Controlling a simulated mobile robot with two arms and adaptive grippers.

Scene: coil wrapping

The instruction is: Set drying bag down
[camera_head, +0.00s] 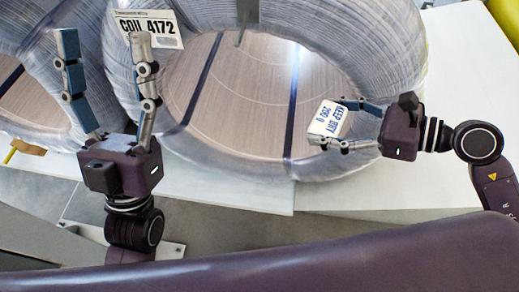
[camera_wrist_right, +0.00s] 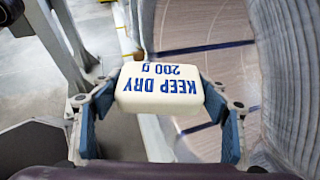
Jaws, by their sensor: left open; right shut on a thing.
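The drying bag (camera_head: 327,119) is a small white block with blue "KEEP DRY 200 g" print. My right gripper (camera_head: 347,123) is shut on it and holds it in front of the coil's open bore. In the right wrist view the bag (camera_wrist_right: 160,87) sits between the two blue pads of the right gripper (camera_wrist_right: 162,112). My left gripper (camera_head: 103,52) is open and empty, with its fingers pointing up in front of the wrapped coils. The large coil (camera_head: 398,50) is wrapped in clear film and carries a white label (camera_head: 148,28) reading "COIL 4172".
A second wrapped coil (camera_head: 62,110) stands to the left. The coils rest on a pale platform (camera_head: 245,192), which has bare room at the right. A yellow bar (camera_head: 508,18) is at the upper right. Grey floor (camera_head: 270,232) lies in front.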

